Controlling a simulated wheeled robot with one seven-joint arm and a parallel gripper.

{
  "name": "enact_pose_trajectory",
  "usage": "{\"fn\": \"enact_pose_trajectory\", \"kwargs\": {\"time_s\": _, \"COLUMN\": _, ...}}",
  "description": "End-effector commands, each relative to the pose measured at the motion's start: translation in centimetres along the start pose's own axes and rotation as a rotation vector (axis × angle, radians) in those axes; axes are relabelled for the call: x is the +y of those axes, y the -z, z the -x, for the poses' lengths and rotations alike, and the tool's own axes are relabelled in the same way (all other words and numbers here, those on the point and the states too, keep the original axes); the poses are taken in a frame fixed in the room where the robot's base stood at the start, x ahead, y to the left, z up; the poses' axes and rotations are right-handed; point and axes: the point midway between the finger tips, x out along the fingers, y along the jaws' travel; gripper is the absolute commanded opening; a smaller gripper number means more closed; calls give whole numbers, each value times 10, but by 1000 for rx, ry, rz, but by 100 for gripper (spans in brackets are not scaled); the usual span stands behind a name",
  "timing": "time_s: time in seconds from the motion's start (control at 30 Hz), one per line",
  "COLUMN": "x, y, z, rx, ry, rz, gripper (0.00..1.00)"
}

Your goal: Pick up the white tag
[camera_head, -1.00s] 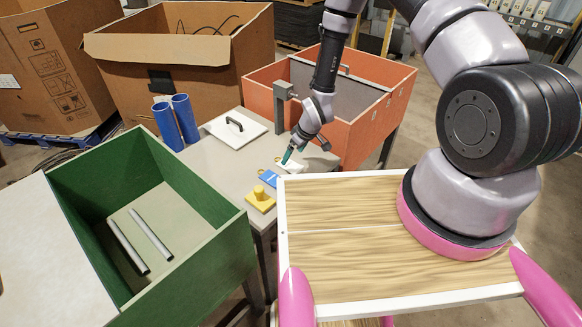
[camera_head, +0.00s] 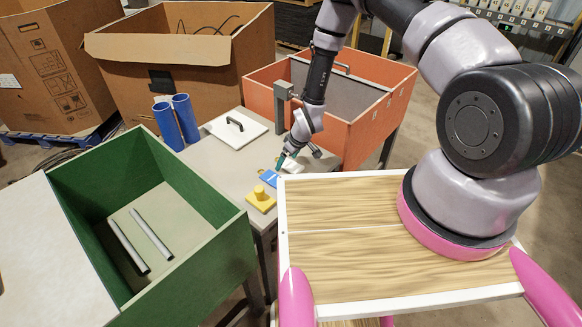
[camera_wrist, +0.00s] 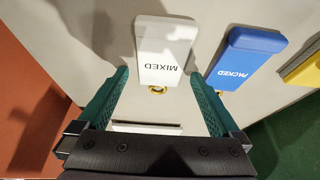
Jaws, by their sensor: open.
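The white tag (camera_wrist: 164,50), marked "MIXED" and with a brass ring at one end, lies flat on the grey table. In the wrist view it is ahead of my gripper (camera_wrist: 162,88), roughly centred between the two green fingers. The fingers are open and hold nothing. In the head view the white tag (camera_head: 293,166) shows just right of my gripper (camera_head: 281,162), which points down at the table. The blue tag (camera_wrist: 246,58), marked "PACKED", lies to the right of the white tag in the wrist view.
A green bin (camera_head: 225,242) holding two grey tubes, an orange bin (camera_head: 353,125) and a white handled lid (camera_head: 222,132) surround the spot.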

Motion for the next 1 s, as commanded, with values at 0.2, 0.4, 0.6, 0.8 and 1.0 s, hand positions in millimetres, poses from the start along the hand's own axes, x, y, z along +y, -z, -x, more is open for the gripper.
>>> {"fn": "enact_pose_trajectory", "kwargs": {"time_s": 0.2, "x": 0, "y": -1, "z": -1, "rx": 0, "ry": 0, "rz": 0, "gripper": 46}}
{"fn": "enact_pose_trajectory", "kwargs": {"time_s": 0.4, "x": 0, "y": -1, "z": -1, "rx": 0, "ry": 0, "rz": 0, "gripper": 15}}
{"fn": "enact_pose_trajectory", "kwargs": {"time_s": 0.6, "x": 0, "y": 1, "z": 2, "rx": 1, "ry": 0, "rz": 0, "gripper": 15}}
{"fn": "enact_pose_trajectory", "kwargs": {"time_s": 0.8, "x": 0, "y": 11, "z": 24, "rx": 2, "ry": -1, "rz": 1, "gripper": 15}}
{"fn": "enact_pose_trajectory", "kwargs": {"time_s": 1.0, "x": 0, "y": 27, "z": 64, "rx": 3, "ry": -1, "rz": 2, "gripper": 15}}
